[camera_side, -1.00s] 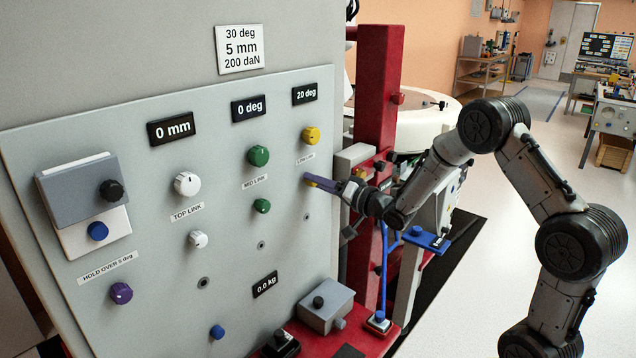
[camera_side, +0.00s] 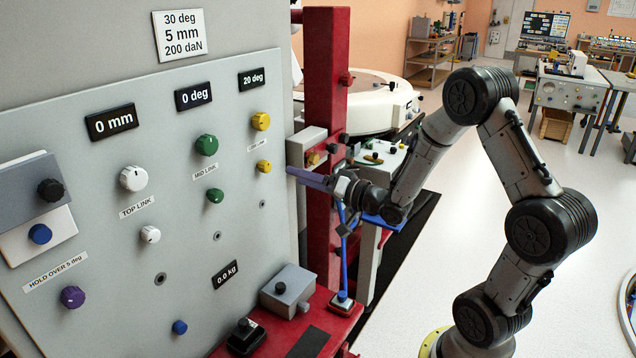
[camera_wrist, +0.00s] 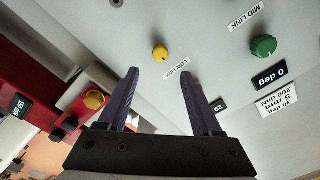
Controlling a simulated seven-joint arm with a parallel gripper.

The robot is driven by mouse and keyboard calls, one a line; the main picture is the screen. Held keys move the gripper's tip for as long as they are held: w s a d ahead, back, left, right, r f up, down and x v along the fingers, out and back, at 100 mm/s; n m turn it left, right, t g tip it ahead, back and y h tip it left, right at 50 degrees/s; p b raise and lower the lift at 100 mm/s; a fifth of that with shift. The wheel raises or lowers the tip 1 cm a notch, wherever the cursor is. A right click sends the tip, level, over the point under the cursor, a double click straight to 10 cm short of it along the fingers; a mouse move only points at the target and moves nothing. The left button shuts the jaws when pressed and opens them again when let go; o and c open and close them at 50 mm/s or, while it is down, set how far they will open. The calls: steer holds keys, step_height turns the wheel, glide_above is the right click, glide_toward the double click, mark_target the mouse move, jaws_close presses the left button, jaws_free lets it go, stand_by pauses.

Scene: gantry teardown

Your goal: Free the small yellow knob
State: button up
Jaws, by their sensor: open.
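The small yellow knob (camera_side: 263,167) sits on the grey panel below the large yellow knob (camera_side: 261,121) and the LOW LINK label. In the wrist view the small yellow knob (camera_wrist: 160,53) shows beyond and between my fingertips. My gripper (camera_side: 289,171) has purple fingers and stands just right of the small knob in the side view, apart from it. In the wrist view my gripper (camera_wrist: 159,72) is open, with nothing between the fingers.
A red column (camera_side: 325,90) carries a grey box with another yellow knob (camera_wrist: 95,99), close to my left finger in the wrist view. The large green knob (camera_side: 206,145) and small green knob (camera_side: 215,195) are left of the yellow ones. A grey box (camera_side: 288,290) stands below on the red base.

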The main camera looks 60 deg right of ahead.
steer(key=shift+s, duration=2.15)
steer(key=s+a+r+n+y, duration=0.1)
steer(key=a+r+n, duration=0.1)
steer(key=a+r, duration=0.45)
steer(key=a+r+n, duration=0.3)
steer(key=a+r, duration=0.1)
steer(key=r, duration=0.5)
steer(key=s+a+f+n+g, duration=0.1)
steer(key=s+f+g, duration=0.3)
steer(key=s, duration=0.3)
steer(key=s+f+n+g, duration=0.1)
steer(key=s+f+g, duration=0.3)
steer(key=s, duration=0.3)
steer(key=s+a+f+n+g+h, duration=0.1)
steer(key=s+f+g, duration=0.3)
steer(key=s, duration=0.4)
steer(key=shift+a+f+n, duration=0.35)
steer(key=shift+f+n, duration=0.15)
steer(key=shift+n, duration=0.1)
